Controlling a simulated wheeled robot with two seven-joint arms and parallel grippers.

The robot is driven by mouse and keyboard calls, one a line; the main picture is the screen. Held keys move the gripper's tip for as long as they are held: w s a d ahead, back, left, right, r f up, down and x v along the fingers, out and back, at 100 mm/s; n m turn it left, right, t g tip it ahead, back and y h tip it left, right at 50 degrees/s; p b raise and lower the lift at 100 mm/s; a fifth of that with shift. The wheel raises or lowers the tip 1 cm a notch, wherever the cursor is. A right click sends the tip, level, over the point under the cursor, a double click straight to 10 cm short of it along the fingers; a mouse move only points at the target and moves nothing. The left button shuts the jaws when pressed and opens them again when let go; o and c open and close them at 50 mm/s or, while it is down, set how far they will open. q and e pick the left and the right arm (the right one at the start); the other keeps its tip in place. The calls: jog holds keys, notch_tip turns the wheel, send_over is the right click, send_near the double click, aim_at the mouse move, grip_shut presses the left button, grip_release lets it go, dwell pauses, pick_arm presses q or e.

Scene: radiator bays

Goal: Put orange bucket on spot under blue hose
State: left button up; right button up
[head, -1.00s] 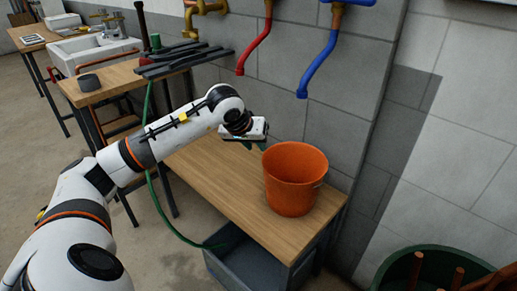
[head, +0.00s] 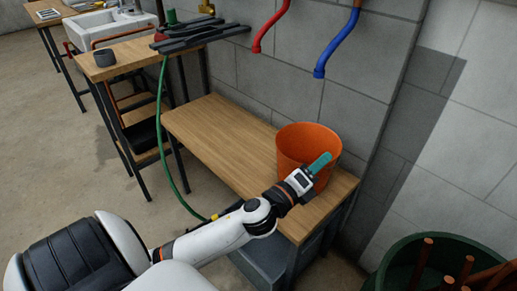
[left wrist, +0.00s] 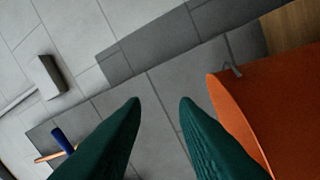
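The orange bucket (head: 300,143) stands upright on the right end of the low wooden bench (head: 222,128), against the grey wall. The blue hose (head: 333,48) hangs from the wall above the bucket, a little to its right. No marked spot is visible on the bench. My left gripper (head: 320,163) is in front of the bucket's right side. In the left wrist view its green fingers (left wrist: 160,100) are spread with nothing between them, and the bucket (left wrist: 285,100) is to the right of the right finger. Whether that finger touches it, I cannot tell. My right gripper is not in view.
The red hose (head: 268,28) hangs left of the blue one. A grey crate (head: 262,262) sits below the bench. A green tub (head: 400,265) with brown sticks stands at lower right. The bench left of the bucket is clear.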

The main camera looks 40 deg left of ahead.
pick_arm(q)
jog(key=s+a+f+n+g+y, duration=0.3)
jog(key=s+f+n+g+y, duration=0.2)
jog(key=f+n, duration=0.6)
jog(key=s+d+f+n+g+h, duration=0.1)
jog(key=s+d+f+n+g, duration=0.2)
jog(key=s+f+n+g, duration=0.2)
jog(key=s+d+f+n+g+h, duration=0.2)
jog(key=s+f+n+g, duration=0.4)
jog(key=s, duration=0.8)
notch_tip(320, 180, down, 4)
jog(key=shift+s+d+r, duration=0.15)
jog(key=shift+d+r, duration=0.05)
jog(key=shift+d, duration=0.3)
